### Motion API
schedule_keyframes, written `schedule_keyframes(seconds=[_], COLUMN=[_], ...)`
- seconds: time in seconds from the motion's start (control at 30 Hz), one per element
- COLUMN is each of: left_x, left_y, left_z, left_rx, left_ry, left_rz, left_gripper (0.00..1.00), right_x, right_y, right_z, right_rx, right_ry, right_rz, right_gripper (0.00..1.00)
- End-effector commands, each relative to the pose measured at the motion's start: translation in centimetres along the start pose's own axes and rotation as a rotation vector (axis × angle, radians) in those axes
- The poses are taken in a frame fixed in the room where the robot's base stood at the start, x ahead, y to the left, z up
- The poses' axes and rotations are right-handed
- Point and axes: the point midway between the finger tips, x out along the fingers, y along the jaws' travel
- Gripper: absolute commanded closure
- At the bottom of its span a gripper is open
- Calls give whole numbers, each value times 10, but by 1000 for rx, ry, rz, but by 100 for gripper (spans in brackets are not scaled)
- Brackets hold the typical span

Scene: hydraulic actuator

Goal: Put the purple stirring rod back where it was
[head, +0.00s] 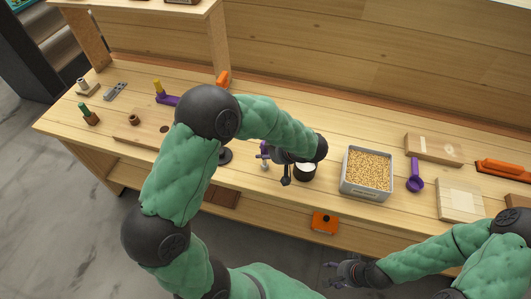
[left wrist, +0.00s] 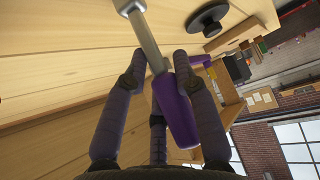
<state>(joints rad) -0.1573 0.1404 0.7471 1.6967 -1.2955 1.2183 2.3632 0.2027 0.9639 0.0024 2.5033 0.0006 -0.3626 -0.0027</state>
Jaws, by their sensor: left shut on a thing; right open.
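The purple stirring rod has a purple handle and a grey metal shaft. In the left wrist view the handle (left wrist: 176,112) lies between my left fingers (left wrist: 165,75), which are shut on it, and the shaft runs up out of the frame. In the head view a small purple part of it (head: 263,154) shows beside my left gripper (head: 280,164), above the bench next to a dark cup with white contents (head: 305,173). The gripper partly hides the rod. My right gripper (head: 337,273) is open and empty, low in front of the bench.
A grey bin of yellow grains (head: 346,181) stands right of the cup, with a purple scoop (head: 415,184) beyond it. Wooden blocks and an orange tool (head: 503,169) lie further right. A black disc (head: 225,156) is left of the gripper. Small parts stand at the bench's left end.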

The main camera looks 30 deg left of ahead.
Motion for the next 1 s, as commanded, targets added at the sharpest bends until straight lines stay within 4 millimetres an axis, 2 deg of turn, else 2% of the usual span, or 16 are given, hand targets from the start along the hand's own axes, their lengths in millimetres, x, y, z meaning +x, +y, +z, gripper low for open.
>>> schedule_keyframes(seconds=[0.23, 0.27, 0.3, 0.33, 0.8, 1.0], left_x=[2, 2, 1, 1, -2, -38], left_y=[0, 0, 0, 0, 0, 1], left_z=[2, 2, 2, 2, -2, -1], left_rx=[1, 1, 1, 1, 1, 2], left_ry=[0, 0, 0, 0, 0, 1], left_rz=[1, 0, 0, 0, -1, 5], left_gripper=[100, 67, 55, 49, 49, 49], right_x=[5, 4, 4, 4, -2, -9], right_y=[2, 2, 1, 1, -1, -3], right_z=[0, 0, 0, 0, 0, 0], right_rx=[0, 0, 0, 0, 0, 0], right_ry=[0, 0, 0, 0, 0, 0], right_rz=[0, 0, 0, 0, 0, 0], right_gripper=[41, 41, 41, 41, 41, 41])
